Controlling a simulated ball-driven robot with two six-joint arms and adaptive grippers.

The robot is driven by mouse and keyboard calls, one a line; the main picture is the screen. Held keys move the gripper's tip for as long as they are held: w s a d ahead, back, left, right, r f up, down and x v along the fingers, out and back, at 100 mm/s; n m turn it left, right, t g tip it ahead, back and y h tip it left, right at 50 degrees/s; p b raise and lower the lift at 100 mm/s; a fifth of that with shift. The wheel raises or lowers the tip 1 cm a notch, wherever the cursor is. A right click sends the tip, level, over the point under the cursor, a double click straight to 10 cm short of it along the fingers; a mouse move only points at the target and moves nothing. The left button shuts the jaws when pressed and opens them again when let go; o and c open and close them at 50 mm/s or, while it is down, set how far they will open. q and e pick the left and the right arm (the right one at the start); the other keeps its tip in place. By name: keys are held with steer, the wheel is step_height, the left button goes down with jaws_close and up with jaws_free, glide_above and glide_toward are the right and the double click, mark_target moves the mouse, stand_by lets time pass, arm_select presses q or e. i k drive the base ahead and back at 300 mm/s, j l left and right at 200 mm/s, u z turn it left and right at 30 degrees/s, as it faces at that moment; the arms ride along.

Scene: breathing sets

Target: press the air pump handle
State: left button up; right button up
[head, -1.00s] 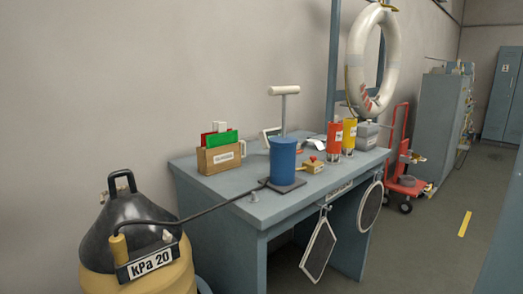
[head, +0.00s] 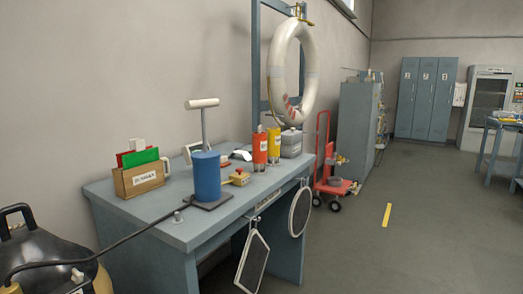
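The air pump stands upright on the blue-grey workbench (head: 150,218). It has a blue cylinder (head: 207,178) on a dark base plate. Its white T-shaped handle (head: 202,103) is raised well above the cylinder on a grey rod. A black hose (head: 110,245) runs from the pump's base to a black and yellow tank (head: 45,255) at the lower left, which is cut off by the frame. Neither of my grippers is in the head view.
A cardboard box with files (head: 138,178), a small yellow box with a red button (head: 237,177), and red (head: 259,150) and yellow (head: 274,145) canisters share the bench. A red hand truck (head: 332,180) stands beyond.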

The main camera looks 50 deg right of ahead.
mark_target(202, 105)
steer(key=i+z, duration=0.15)
steer(key=z, duration=0.3)
steer(key=i+z, duration=0.15)
steer(key=z, duration=0.3)
steer(key=i+z, duration=0.15)
steer(key=z, duration=0.3)
